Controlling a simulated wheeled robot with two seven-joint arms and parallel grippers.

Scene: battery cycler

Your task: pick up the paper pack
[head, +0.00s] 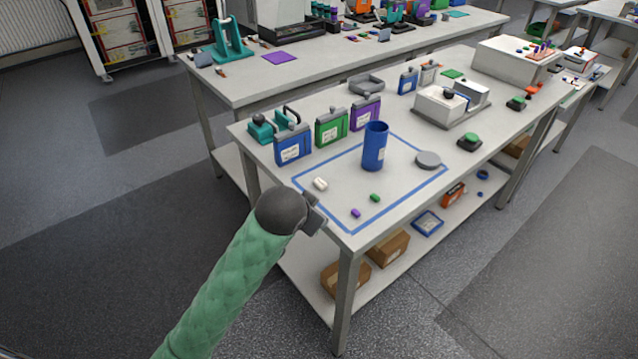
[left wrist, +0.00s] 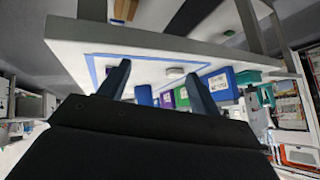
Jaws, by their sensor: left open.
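A small white piece (head: 320,184), which looks like the paper pack, lies on the table inside the blue taped outline, near its left corner. In the left wrist view a small pale piece (left wrist: 174,71), likely the same one, shows between the fingers and beyond them. My left gripper (head: 316,213) is at the table's near left edge, close to the white piece but apart from it. Its two fingers are spread and empty in the wrist view (left wrist: 158,72). My right gripper is not in view.
A blue cup (head: 375,148), grey disc (head: 428,159), green piece (head: 375,198) and purple piece (head: 355,213) are within the tape. Blue (head: 292,147), green (head: 331,128) and purple (head: 365,114) containers stand behind. The table's front edge (head: 400,219) is close to my gripper.

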